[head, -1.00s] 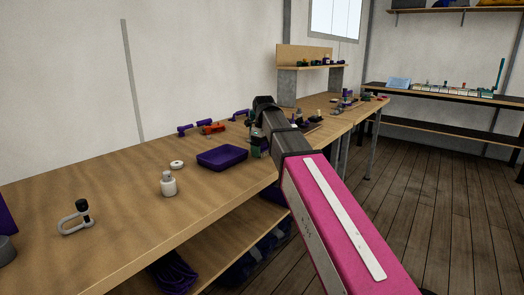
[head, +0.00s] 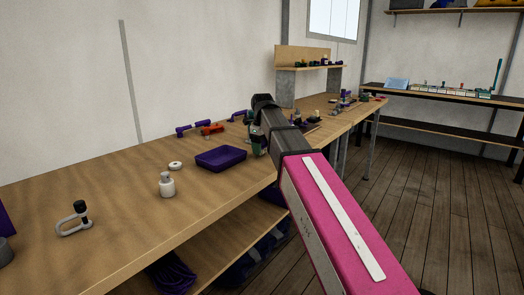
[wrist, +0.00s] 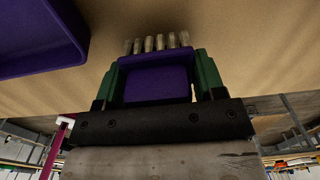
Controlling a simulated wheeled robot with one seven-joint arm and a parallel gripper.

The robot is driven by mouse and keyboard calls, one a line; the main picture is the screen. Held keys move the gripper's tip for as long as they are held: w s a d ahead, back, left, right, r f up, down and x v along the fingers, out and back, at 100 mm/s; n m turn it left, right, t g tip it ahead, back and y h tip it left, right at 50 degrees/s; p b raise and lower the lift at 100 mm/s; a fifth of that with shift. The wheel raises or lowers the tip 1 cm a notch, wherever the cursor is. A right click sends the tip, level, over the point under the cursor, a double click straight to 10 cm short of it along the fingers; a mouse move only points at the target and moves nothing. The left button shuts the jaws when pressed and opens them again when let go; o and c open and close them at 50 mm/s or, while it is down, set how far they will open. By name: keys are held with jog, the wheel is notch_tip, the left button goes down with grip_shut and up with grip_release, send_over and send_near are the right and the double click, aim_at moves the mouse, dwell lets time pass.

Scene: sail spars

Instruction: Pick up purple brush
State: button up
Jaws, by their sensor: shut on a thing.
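The purple brush (wrist: 155,84) is in the wrist view, with a row of several pale bristle tufts along its far edge. My gripper (wrist: 157,72) has a green finger on each side of the brush and is shut on it. In the head view, my gripper (head: 256,142) is at the workbench, just right of the purple tray. The brush cannot be made out there, as my arm and gripper cover that spot. I cannot tell whether the brush touches the bench top.
The purple tray (head: 221,159) lies close to the left of my gripper and also shows in the wrist view (wrist: 35,40). A white bottle (head: 167,185), a white ring (head: 175,166) and a shackle (head: 74,219) stand left on the workbench (head: 120,205).

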notch_tip(320, 180, up, 3)
jog(key=shift+w+f, duration=0.1)
jog(key=s+a+r, duration=0.6)
jog(key=s, duration=0.4)
jog(key=shift+r, duration=0.4)
jog(key=shift+s, duration=0.1)
jog(key=shift+o, duration=1.3)
jog(key=shift+c, duration=0.6)
jog(key=shift+r, duration=0.1)
